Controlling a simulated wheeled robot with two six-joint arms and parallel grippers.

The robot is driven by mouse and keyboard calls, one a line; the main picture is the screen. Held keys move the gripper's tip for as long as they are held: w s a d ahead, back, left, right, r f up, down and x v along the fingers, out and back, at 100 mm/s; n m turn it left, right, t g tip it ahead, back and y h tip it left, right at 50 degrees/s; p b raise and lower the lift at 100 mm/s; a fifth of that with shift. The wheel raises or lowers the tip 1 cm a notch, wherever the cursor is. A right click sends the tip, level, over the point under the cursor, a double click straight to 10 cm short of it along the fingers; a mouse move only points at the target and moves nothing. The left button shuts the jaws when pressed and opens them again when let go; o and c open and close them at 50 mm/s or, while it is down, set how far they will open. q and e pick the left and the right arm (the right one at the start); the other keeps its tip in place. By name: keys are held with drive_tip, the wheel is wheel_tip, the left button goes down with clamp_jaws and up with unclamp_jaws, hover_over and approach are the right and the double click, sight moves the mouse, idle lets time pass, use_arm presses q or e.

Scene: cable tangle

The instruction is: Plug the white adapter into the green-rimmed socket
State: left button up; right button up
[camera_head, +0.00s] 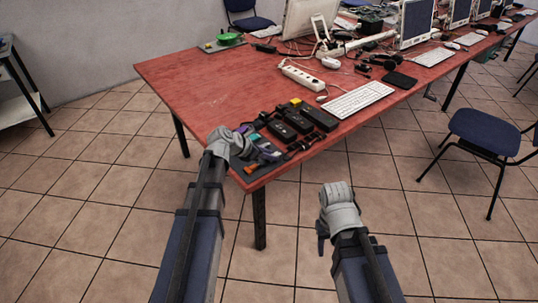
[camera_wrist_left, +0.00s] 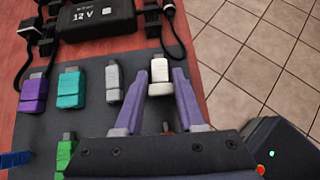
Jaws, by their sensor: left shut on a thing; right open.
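The white adapter (camera_wrist_left: 160,78) lies at the right edge of a dark grey mat (camera_wrist_left: 95,125) in the left wrist view. The two purple fingers of my left gripper (camera_wrist_left: 160,80) are shut on it, one on each side. My right gripper (camera_head: 338,198) is open and empty, off the table's front edge. I cannot make out a green-rimmed socket for certain in either view.
Grey (camera_wrist_left: 113,84), teal (camera_wrist_left: 71,89), purple (camera_wrist_left: 33,96) and green (camera_wrist_left: 66,152) adapters lie close by. A black 12 V brick (camera_wrist_left: 95,20) with black cables lies behind. A white power strip (camera_head: 301,76) and keyboard (camera_head: 359,99) are farther back. The table's left part is clear.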

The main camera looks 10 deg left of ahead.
use_arm(q)
clamp_jaws()
wheel_tip(320, 180, up, 7)
drive_tip(key=p, duration=0.7)
drive_tip(key=o, duration=0.5)
unclamp_jaws()
clamp_jaws()
